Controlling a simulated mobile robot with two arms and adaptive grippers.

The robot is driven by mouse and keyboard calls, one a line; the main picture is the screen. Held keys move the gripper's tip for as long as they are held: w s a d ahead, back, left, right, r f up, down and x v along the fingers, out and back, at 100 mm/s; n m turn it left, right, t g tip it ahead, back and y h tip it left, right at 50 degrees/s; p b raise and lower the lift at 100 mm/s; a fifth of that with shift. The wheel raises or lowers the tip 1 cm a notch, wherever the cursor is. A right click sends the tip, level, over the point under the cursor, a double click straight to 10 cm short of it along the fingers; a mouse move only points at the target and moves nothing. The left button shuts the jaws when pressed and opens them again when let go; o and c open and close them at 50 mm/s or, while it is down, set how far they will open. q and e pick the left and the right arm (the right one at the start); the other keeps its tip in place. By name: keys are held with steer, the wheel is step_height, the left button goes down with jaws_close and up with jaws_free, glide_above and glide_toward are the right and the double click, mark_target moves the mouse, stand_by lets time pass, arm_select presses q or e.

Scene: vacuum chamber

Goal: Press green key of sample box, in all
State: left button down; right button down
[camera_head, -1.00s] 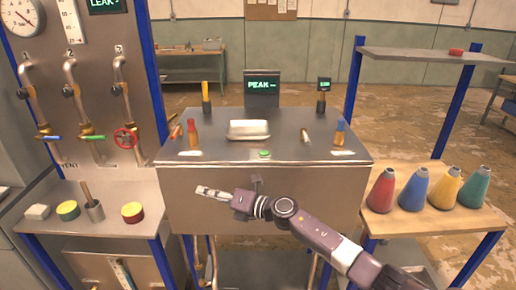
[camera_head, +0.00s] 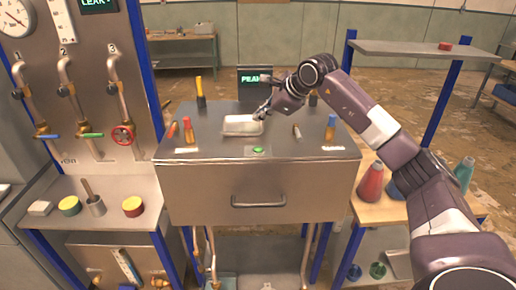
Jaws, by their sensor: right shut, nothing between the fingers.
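The green key (camera_head: 258,150) is a small lit button on the metal top of the sample box (camera_head: 185,172), near its front edge. A pale rectangular block or tray (camera_head: 243,125) lies behind the key on the same top. My right gripper (camera_head: 260,112) hangs above the top at the back right corner of the pale block, behind the green key and apart from it. It is shut and empty. Whether its tips touch the block cannot be told. My left gripper is not in view.
Cones, including a red one (camera_head: 370,183), stand on the right table. The drawer handle (camera_head: 258,202) protrudes in front.

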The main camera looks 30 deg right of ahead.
mark_target(259, 150)
steer(key=shift+f, duration=0.15)
step_height(259, 150, down, 9)
steer(key=b, duration=0.6)
steer(key=shift+r+b, duration=0.2)
steer(key=shift+b, duration=0.15)
stand_by(1.1)
steer(key=shift+f+b, duration=0.3)
steer(key=shift+f, duration=0.05)
steer(key=shift+a+f+b, duration=0.1)
steer(key=shift+f+b, duration=0.25)
steer(key=shift+f, duration=0.2)
stand_by(0.7)
steer(key=shift+r, duration=0.1)
steer(key=shift+r+p, duration=0.65)
steer(key=shift+r, duration=0.15)
